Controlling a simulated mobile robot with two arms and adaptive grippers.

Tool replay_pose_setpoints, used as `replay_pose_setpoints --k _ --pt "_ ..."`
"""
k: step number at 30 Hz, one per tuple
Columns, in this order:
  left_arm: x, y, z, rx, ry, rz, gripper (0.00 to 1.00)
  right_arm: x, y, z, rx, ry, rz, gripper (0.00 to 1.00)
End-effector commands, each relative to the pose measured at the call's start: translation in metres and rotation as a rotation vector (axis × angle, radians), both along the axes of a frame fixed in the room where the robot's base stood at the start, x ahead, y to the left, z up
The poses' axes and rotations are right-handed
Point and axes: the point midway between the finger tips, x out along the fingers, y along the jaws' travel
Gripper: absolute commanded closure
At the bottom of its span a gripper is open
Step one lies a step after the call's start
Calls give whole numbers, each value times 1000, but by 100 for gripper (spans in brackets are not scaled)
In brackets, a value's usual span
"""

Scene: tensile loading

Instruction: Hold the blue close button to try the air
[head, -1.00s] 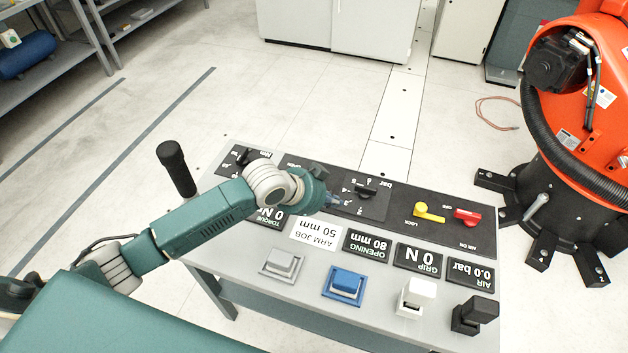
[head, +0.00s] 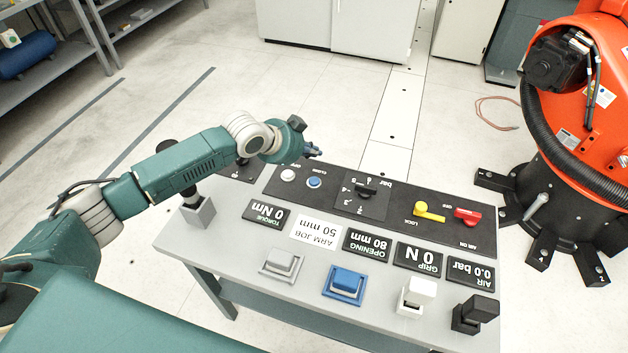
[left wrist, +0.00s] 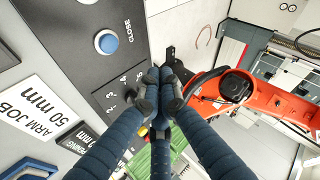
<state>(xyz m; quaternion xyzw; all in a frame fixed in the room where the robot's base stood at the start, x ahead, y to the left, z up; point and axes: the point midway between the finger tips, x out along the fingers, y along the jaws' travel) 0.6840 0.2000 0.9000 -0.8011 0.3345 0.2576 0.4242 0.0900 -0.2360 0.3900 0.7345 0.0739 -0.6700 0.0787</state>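The blue close button (head: 314,182) is a small round button on the dark strip of the console, beside a white round button (head: 288,174) marked open. In the left wrist view the close button (left wrist: 106,42) shows uncovered, up and left of the fingertips. My left gripper (head: 315,151) is at the console's far edge, apart from the button. Its dark blue fingers (left wrist: 158,84) come together at the tips with nothing between them. My right gripper is in neither view.
The console also carries a bar dial (head: 366,190), yellow lock lever (head: 428,212), red air switch (head: 467,215) and a larger square blue block (head: 345,282). Readouts show opening 80 mm, grip 0 N, air 0.0 bar. An orange robot (head: 588,110) stands right.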

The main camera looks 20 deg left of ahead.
Motion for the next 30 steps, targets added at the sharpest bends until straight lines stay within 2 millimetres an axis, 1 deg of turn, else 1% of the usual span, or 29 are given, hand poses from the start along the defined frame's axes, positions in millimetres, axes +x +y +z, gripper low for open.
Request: replay_pose_setpoints --k 8,16,17,21,23,30 --pt "0 0 -31 1 1 -1 100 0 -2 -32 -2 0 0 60" --pt "0 0 -68 1 -1 -1 100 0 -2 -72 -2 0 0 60" --pt "-1 0 -69 1 1 0 100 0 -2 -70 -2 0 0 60" --pt "-1 -1 -82 0 1 -1 100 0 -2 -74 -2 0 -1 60" --pt "0 -1 -84 0 1 -1 100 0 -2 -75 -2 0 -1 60" --pt "0 0 -86 0 0 0 100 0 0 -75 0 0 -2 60"
